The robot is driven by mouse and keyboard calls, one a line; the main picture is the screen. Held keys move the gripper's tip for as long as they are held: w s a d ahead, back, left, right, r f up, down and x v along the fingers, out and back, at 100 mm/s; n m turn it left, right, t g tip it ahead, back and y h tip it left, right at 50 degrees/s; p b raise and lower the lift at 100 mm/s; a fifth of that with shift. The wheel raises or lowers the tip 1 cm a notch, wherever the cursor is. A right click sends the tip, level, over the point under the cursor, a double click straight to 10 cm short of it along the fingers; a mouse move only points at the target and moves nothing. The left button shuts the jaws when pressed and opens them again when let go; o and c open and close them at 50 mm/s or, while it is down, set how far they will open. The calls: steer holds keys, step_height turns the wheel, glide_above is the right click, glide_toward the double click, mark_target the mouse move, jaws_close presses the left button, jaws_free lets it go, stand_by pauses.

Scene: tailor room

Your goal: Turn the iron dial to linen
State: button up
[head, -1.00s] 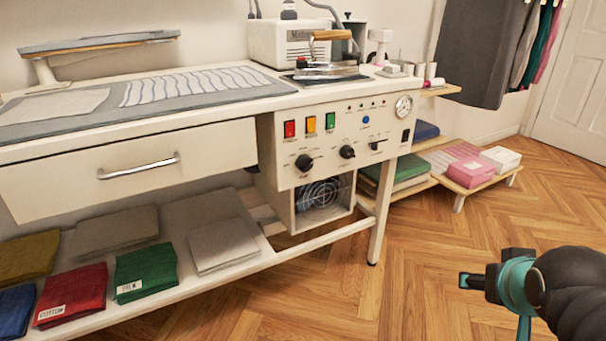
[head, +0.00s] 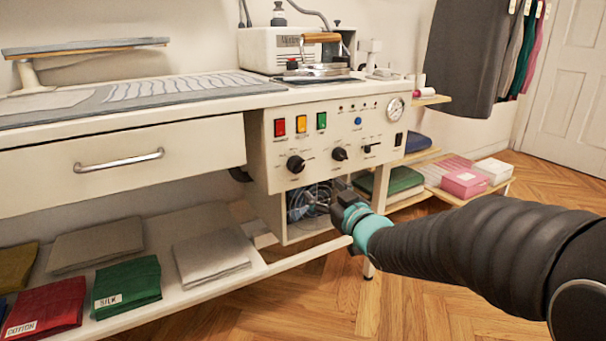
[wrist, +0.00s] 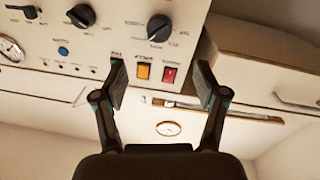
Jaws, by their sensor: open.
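The control panel (head: 350,130) under the tabletop carries a black left dial (head: 295,165) and a black right dial (head: 339,154); their lettering is too small to read. In the wrist view, upside down, the left dial (wrist: 159,28) is at top centre, beyond the fingertips, and the right dial (wrist: 80,15) is further left. My gripper (wrist: 162,75) is open and empty, its fingers spread either side of the orange and red switches in that view. In the head view it is low, in front of the shelf space under the panel. The iron (head: 320,68) rests on the tabletop.
Red (head: 280,127), orange and green switches sit above the dials. A gauge (head: 395,107) is at the panel's right. A drawer handle (head: 120,161) sticks out to the left. Folded cloths lie on the lower shelf (head: 170,225). The floor in front is clear.

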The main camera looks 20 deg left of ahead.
mark_target(299, 169)
steer(key=x, duration=1.3)
steer(key=c, duration=1.1)
steer(key=shift+c, duration=0.2)
steer(key=shift+m+p, duration=0.4)
steer(key=m+p, duration=0.3)
steer(key=m, duration=0.1)
steer(key=shift+r+g, duration=0.15)
steer(key=shift+g, duration=0.15)
steer(key=shift+s+m+p, duration=0.1)
steer(key=shift+m+p, duration=1.4)
steer(key=shift+m, duration=0.5)
